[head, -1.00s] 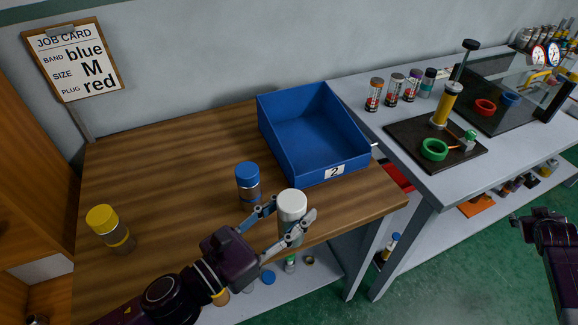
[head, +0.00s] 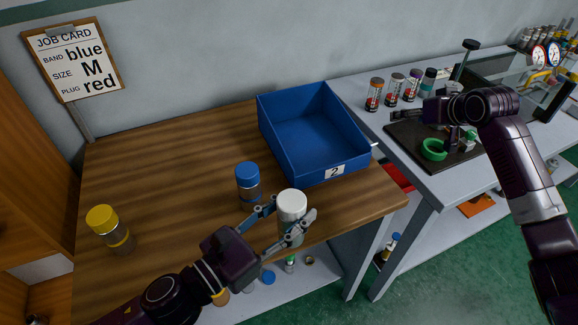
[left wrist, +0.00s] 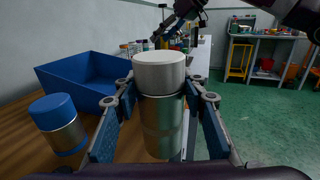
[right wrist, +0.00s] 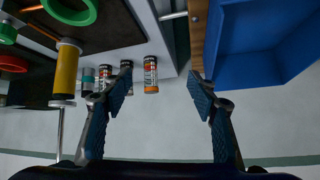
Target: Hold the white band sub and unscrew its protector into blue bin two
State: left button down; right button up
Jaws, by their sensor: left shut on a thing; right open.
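The white-capped sub (head: 292,207) stands upright at the front edge of the wooden table. Its white protector (left wrist: 159,70) is on top of a metal body (left wrist: 163,125). My left gripper (head: 287,221) is shut on the metal body, below the cap. The blue bin (head: 318,135), marked 2, stands behind it and looks empty. My right gripper (head: 408,117) is open and empty, in the air near the grey bench, to the right of the bin. The right wrist view shows its spread fingers (right wrist: 160,95) with nothing between them.
A blue-capped sub (head: 248,183) stands just left of the held one, and a yellow-capped one (head: 110,229) at far left. The grey bench (head: 400,150) holds several small cylinders (head: 397,91) and a dark mat with a green ring (head: 433,150). A job card (head: 75,60) hangs behind.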

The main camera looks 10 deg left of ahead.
jog(key=s+a+r+n+g+y, duration=0.1)
jog(key=s+a+r, duration=0.2)
jog(key=a, duration=0.5)
jog(key=s+a+r+n+g+y, duration=0.1)
jog(key=s+a+r+y, duration=0.15)
jog(key=a, duration=0.55)
notch_tip(320, 180, up, 5)
jog(key=n+g+h, duration=0.6)
jog(key=g+h, duration=0.1)
send_over(289, 199)
jog(key=shift+w+a+f+y, duration=0.15)
jog(key=shift+w+a+y, duration=0.1)
jog(key=shift+w, duration=0.15)
jog(key=shift+s+d+f, duration=0.1)
jog(key=shift+s+d, duration=0.1)
jog(key=shift+s, duration=0.1)
jog(key=shift+s+d+f, duration=0.1)
jog(key=shift+f, duration=0.15)
notch_tip(289, 199, down, 7)
jog(key=shift+f, duration=0.2)
jog(key=shift+c, duration=0.6)
